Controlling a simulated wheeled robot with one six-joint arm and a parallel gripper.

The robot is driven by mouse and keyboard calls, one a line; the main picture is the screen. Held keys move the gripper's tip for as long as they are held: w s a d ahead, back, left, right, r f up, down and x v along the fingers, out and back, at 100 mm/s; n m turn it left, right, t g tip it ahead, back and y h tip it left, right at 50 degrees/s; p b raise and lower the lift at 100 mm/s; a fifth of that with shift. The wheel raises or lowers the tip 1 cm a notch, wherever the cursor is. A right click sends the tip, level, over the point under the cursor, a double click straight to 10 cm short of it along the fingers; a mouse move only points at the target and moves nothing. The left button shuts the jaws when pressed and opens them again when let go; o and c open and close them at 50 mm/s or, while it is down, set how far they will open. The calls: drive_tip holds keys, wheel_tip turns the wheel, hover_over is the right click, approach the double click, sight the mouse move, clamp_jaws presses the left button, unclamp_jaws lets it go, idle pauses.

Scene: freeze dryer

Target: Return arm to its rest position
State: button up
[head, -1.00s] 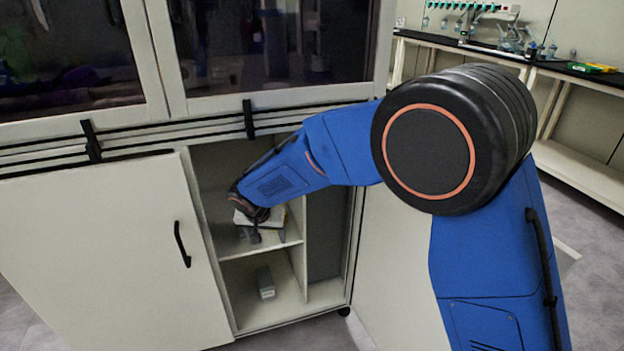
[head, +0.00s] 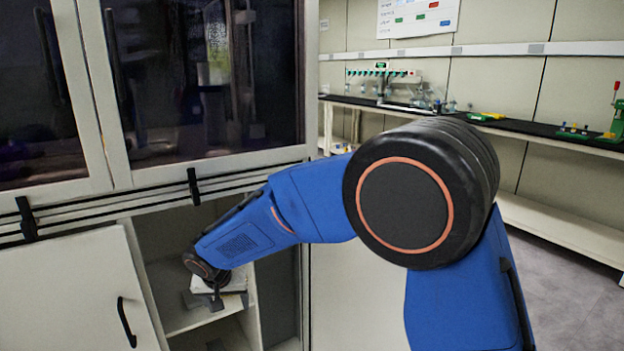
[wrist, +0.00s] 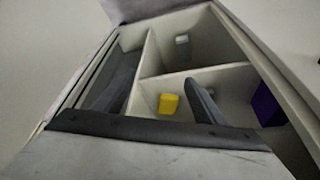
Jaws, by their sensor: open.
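My arm (head: 250,231) reaches to the left, its end inside the open lower compartment of the white cabinet (head: 181,316). My gripper (head: 204,299) is at the shelf in there, seen from behind and small in the head view. In the wrist view my gripper (wrist: 162,95) has its two dark fingers wide apart. Nothing is held between them. A yellow object (wrist: 169,104) shows beyond the fingers, on the compartment floor. Whether a finger touches a divider cannot be told.
The cabinet door (head: 75,297) stands open at left. Dividers split the compartment; a grey object (wrist: 182,46) and a purple object (wrist: 268,104) sit inside. Dark-windowed doors (head: 210,80) are above. A lab bench (head: 520,125) stands at the back right, with open floor (head: 560,270) before it.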

drive_tip(key=s+d+r, duration=0.1)
drive_tip(key=d+r, duration=0.3)
drive_tip(key=d, duration=0.5)
drive_tip(key=s+d+r, duration=0.2)
drive_tip(key=d+r, duration=0.2)
drive_tip(key=d, duration=0.5)
drive_tip(key=s+d+r, duration=0.1)
drive_tip(key=d+r, duration=0.3)
drive_tip(key=d, duration=0.5)
drive_tip(key=s+d+r+m, duration=0.1)
drive_tip(key=s+d, duration=2.2)
drive_tip(key=d, duration=0.2)
drive_tip(key=shift+s+d+h, duration=0.15)
drive_tip(key=shift+s+h, duration=0.15)
drive_tip(key=shift+s, duration=0.1)
drive_tip(key=shift+r, duration=0.1)
